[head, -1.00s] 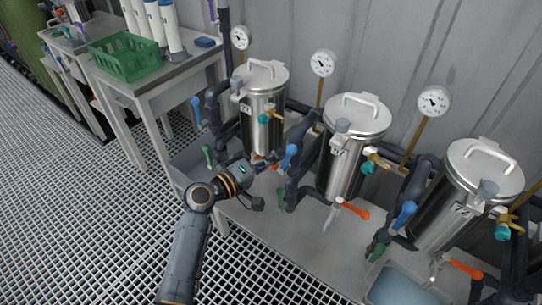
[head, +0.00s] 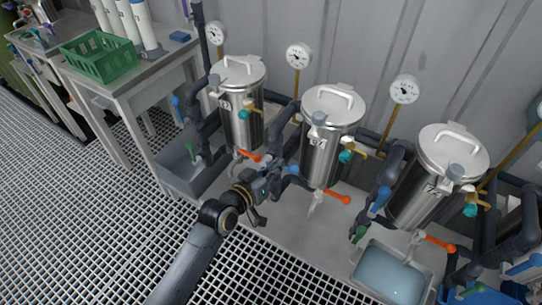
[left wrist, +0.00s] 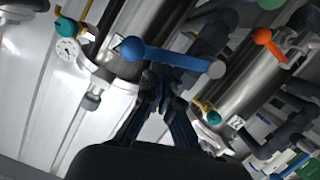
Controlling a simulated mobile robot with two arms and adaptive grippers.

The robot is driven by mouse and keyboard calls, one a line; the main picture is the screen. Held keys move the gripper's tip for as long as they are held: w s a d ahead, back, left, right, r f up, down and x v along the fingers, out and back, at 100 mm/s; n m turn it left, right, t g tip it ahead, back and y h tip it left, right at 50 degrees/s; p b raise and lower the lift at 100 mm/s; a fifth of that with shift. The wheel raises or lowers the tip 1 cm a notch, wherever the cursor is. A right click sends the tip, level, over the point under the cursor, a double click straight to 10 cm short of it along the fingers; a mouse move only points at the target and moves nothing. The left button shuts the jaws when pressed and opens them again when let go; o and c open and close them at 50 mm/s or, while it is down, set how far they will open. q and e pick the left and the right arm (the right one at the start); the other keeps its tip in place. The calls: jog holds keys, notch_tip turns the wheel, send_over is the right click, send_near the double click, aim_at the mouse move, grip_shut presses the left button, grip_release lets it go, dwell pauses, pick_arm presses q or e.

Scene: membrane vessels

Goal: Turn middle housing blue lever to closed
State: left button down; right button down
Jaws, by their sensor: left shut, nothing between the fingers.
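The middle housing (head: 328,150) is a shiny steel vessel with a handled lid. Its blue lever (head: 292,169) shows at the tip of my left gripper (head: 284,174), partly covered by it. In the left wrist view a long blue lever with a round end (left wrist: 180,58) lies across the picture, just beyond the left fingertips (left wrist: 162,84). The fingers are shut with nothing between them, close to the lever; I cannot tell whether they touch it. My right gripper is not in view.
Similar steel housings stand to the left (head: 240,115) and right (head: 425,185), with dark pipes between. An orange lever (head: 338,197) sits below the middle housing. A water-filled basin (head: 390,275) is at front right. Open grating floor (head: 90,220) lies left.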

pick_arm(q)
jog(key=shift+s+d+f+m+t+y+p, duration=0.2)
jog(key=shift+d+f+m+y+p, duration=0.1)
jog(key=shift+f+m, duration=0.2)
jog(key=shift+s+d+f+m+t+y+p, duration=0.15)
jog(key=shift+d+f+m+y+p, duration=0.1)
jog(key=shift+f+m, duration=0.2)
jog(key=shift+f, duration=0.1)
notch_tip(320, 180, up, 5)
jog(key=p, duration=0.5)
jog(key=f+b+v, duration=0.1)
jog(key=b+v, duration=0.1)
jog(key=v, duration=0.8)
